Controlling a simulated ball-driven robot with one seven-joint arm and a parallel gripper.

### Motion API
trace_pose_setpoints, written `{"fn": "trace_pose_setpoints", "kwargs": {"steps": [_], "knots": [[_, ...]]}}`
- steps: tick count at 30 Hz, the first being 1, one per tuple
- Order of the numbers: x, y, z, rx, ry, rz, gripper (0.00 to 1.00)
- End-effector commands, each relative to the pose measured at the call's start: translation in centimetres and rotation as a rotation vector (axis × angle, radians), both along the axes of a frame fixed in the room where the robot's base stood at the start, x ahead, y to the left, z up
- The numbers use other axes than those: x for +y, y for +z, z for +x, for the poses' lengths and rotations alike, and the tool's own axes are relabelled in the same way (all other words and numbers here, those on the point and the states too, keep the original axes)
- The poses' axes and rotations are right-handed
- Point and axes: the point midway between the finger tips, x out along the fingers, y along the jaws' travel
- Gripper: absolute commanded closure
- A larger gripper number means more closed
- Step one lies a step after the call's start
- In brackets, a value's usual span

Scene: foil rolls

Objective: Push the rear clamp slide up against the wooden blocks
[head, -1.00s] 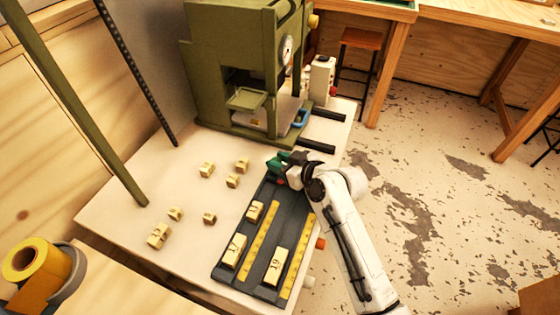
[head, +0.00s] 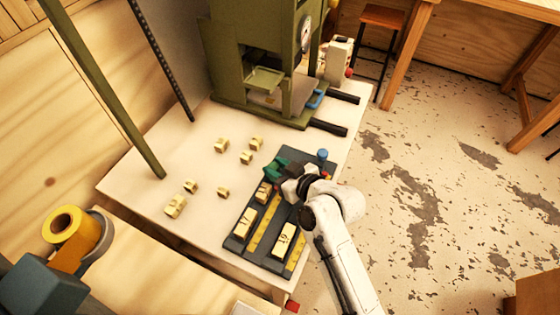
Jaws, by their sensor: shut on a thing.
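The dark tray (head: 236,243) lies on the light table and holds pale wooden blocks: one at the rear left (head: 264,192), one at the front left (head: 245,222) and one on the right (head: 284,238). The green clamp slide (head: 275,168) is at the rear of the tray, close behind the rear left block. I cannot tell whether they touch. My gripper (head: 288,171) is shut on the slide from the right; its fingers and part of the slide overlap in view. My arm hides the tray's right rear part.
Several loose wooden blocks (head: 221,146) lie on the table left of the tray. A green press (head: 255,65) stands behind. A blue-topped knob (head: 322,155) is near my wrist. Yellow scale strips (head: 263,232) run along the tray. A yellow tape roll (head: 69,225) is at left.

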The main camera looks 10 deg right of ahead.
Motion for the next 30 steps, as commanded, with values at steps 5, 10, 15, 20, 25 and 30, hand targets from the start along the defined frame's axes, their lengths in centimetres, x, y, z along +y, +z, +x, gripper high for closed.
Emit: {"fn": "trace_pose_setpoints", "kwargs": {"steps": [5, 10, 15, 20, 25, 30], "knots": [[0.0, 0.0, 0.0, -0.001, 0.000, -0.001, 0.61], [0.0, 0.0, 0.1, -0.001, -0.001, -0.001, 0.45], [-0.1, 0.0, 0.1, -0.001, -0.001, -0.001, 0.44], [-0.2, 0.1, -0.2, -0.001, -0.001, 0.000, 0.44], [-1.2, 0.7, -1.7, -0.002, -0.002, 0.001, 0.44], [-2.9, 1.9, -4.2, -0.002, -0.002, 0.001, 0.44]]}}
